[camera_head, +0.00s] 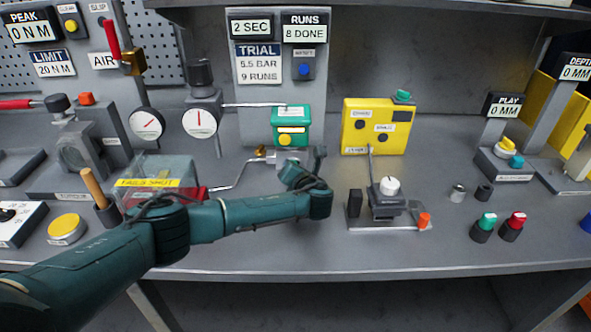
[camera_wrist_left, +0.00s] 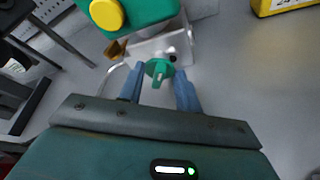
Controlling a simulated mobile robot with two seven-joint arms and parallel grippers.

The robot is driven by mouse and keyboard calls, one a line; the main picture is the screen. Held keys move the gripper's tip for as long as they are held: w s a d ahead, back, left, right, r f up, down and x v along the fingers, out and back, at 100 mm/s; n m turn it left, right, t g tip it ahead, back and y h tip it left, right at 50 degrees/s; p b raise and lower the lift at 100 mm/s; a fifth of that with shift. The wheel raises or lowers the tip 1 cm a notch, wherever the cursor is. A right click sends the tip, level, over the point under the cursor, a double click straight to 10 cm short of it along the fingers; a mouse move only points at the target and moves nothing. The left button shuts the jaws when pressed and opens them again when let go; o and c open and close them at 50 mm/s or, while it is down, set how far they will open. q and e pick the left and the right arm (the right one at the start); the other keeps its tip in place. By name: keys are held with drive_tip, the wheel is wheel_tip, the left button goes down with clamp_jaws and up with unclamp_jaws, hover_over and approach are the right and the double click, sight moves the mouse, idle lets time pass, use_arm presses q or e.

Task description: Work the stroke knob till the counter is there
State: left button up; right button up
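The green knob (camera_wrist_left: 159,70) sits on the front of a small pale box (camera_wrist_left: 165,44) in the left wrist view, its narrow grip pointing down toward me. My left gripper (camera_wrist_left: 160,92) is open, its two blue fingertips on either side of the knob's grip, with gaps visible. In the head view my left gripper (camera_head: 305,176) reaches the box below the green unit with a yellow button (camera_head: 291,126) and hides the knob. The runs counter (camera_head: 304,28) reads 8 DONE. The trial card (camera_head: 259,64) reads 5.5 BAR, 9 RUNS. My right gripper is not in view.
Left of the box stand a clear-lidded case (camera_head: 155,171) and two round gauges. Right are a yellow box (camera_head: 376,127) and a grey fixture with a white knob (camera_head: 389,186). A display (camera_head: 251,28) reads 2 SEC. The bench's front middle is clear.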

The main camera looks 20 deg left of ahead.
use_arm(q)
drive_tip(key=p+v, duration=0.1)
drive_tip(key=v, duration=1.2)
drive_tip(key=shift+s, duration=0.1)
